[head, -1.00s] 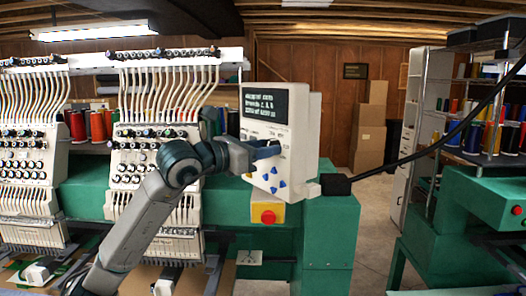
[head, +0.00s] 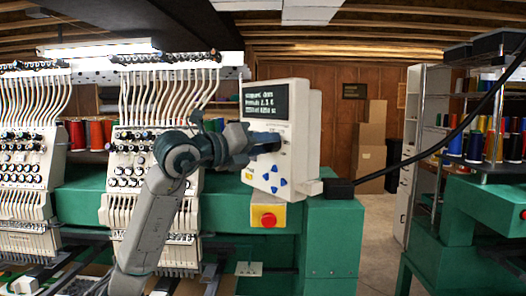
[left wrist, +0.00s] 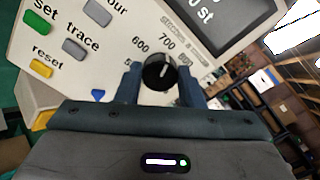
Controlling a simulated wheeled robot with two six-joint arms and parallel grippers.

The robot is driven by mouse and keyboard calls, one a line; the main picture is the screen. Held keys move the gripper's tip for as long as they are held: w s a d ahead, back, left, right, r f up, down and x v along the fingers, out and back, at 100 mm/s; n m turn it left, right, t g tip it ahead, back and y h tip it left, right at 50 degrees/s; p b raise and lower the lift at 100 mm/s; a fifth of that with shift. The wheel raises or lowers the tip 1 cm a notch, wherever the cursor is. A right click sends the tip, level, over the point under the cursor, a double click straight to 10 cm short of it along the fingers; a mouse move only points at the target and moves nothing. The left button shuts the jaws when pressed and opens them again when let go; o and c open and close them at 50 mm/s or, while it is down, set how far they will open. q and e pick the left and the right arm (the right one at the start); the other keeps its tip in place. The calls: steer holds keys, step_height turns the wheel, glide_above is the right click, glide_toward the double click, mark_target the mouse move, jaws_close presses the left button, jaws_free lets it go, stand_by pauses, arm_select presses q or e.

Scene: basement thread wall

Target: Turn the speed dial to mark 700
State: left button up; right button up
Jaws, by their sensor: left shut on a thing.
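The speed dial is a round black knob (left wrist: 158,72) with a white pointer line, on the face of a white control panel (head: 310,130). In the left wrist view the numbers 600 and 700 are printed around it, with further marks partly hidden by the fingers. The pointer leans up toward the 700 side, but its exact mark is hard to read. My left gripper (left wrist: 159,82) has one finger on each side of the knob and is shut on it. In the head view the left gripper (head: 272,142) reaches the panel from the left and hides the knob. My right gripper is not in view.
Set, trace and reset buttons (left wrist: 42,91) lie left of the dial. Blue arrow buttons (head: 275,185) and a red stop button on a yellow box (head: 268,218) sit below. Embroidery heads (head: 160,150) stand left; a black cable (head: 430,150) runs right.

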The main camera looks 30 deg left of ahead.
arm_select(q)
steer(key=shift+n, duration=0.5)
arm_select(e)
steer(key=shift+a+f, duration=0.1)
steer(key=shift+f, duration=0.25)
arm_select(q)
steer(key=o, duration=1)
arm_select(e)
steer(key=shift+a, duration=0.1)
arm_select(q)
steer(key=b+v, duration=0.6)
steer(key=v, duration=0.4)
steer(key=shift+s+a+b, duration=0.2)
steer(key=shift+s+b, duration=0.15)
steer(key=shift+b, duration=0.05)
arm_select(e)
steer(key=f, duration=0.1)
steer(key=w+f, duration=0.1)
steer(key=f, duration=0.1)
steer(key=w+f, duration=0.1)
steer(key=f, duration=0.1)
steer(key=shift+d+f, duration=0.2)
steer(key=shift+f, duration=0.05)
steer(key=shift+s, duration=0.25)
